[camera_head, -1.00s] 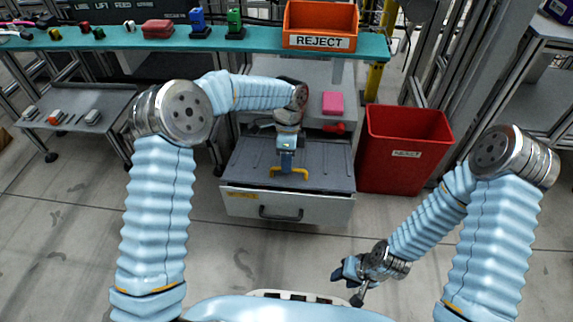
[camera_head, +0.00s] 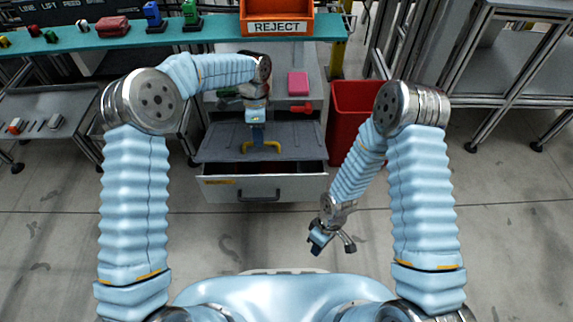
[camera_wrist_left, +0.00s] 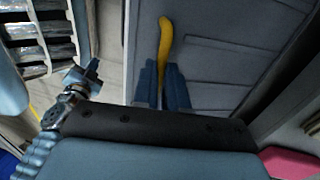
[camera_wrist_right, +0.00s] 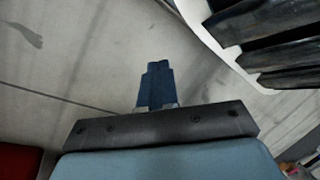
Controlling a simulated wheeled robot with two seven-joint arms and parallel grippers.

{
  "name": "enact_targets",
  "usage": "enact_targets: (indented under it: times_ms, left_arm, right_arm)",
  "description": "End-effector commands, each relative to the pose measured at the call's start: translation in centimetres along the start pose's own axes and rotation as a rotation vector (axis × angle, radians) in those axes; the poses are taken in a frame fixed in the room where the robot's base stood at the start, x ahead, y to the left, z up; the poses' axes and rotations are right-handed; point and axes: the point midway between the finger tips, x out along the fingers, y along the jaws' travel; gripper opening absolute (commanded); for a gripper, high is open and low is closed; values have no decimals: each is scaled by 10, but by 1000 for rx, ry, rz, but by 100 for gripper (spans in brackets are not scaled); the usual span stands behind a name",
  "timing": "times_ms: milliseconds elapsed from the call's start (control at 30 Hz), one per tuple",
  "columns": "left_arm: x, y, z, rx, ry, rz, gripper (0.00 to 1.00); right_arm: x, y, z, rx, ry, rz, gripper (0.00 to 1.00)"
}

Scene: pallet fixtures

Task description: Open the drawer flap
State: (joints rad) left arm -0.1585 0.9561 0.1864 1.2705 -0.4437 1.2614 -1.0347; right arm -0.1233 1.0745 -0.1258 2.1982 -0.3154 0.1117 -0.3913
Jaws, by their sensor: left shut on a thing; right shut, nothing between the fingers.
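A grey cabinet stands ahead with a pale drawer (camera_head: 265,188) that has a black handle. A dark grey flap (camera_head: 222,146) covers the drawer's top, with a dark opening between its front edge and the drawer front. My left gripper (camera_head: 259,140) is shut on the flap's yellow handle (camera_head: 276,145). In the left wrist view, the blue fingers (camera_wrist_left: 162,82) sit either side of the yellow handle (camera_wrist_left: 165,38), partly hidden between them. My right gripper (camera_head: 318,243) is shut and empty, low in front of the drawer; its fingers (camera_wrist_right: 157,84) are together over bare floor.
A red bin (camera_head: 345,118) stands right of the drawer, partly behind my right arm. A pink block (camera_head: 298,83) and a red object (camera_head: 302,107) lie on the cabinet behind the flap. An orange reject tray (camera_head: 277,18) sits on the teal shelf (camera_head: 130,38). Floor before the drawer is clear.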

Motion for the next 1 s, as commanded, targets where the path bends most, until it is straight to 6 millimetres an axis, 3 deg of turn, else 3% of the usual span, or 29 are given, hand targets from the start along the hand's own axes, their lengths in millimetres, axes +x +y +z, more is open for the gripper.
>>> enact_targets:
  times_ms: [33,100,167,300,367,467,600,700,833,1000]
  left_arm:
    - [0,0,0,-2,1,0,0]
    - [0,0,0,-2,0,0,0]
    - [0,0,0,-2,0,0,0]
    - [0,0,0,-1,0,0,0]
    - [0,0,0,-1,0,0,0]
    - [0,0,0,-1,1,0,0]
    - [0,0,0,-1,1,-1,0]
    - [0,0,0,-1,1,-1,0]
    - [0,0,0,-1,1,-1,0]
    - [0,0,0,-1,1,-1,0]
  right_arm:
    - [8,2,1,-211,-131,23,0]
    - [14,9,17,-450,-361,52,0]
    - [12,17,38,-590,-585,96,0]
    - [-22,48,71,-766,-1124,370,0]
    - [-47,62,67,-814,-1318,584,0]
    - [-86,71,31,-903,-1526,1036,0]
    - [-116,43,-38,-1051,-1533,1690,0]
    - [-119,11,-73,-1155,-1407,2042,0]
    - [-116,-20,-96,-1247,-1238,2304,0]
    - [-120,-28,-109,-1280,-1158,2394,0]
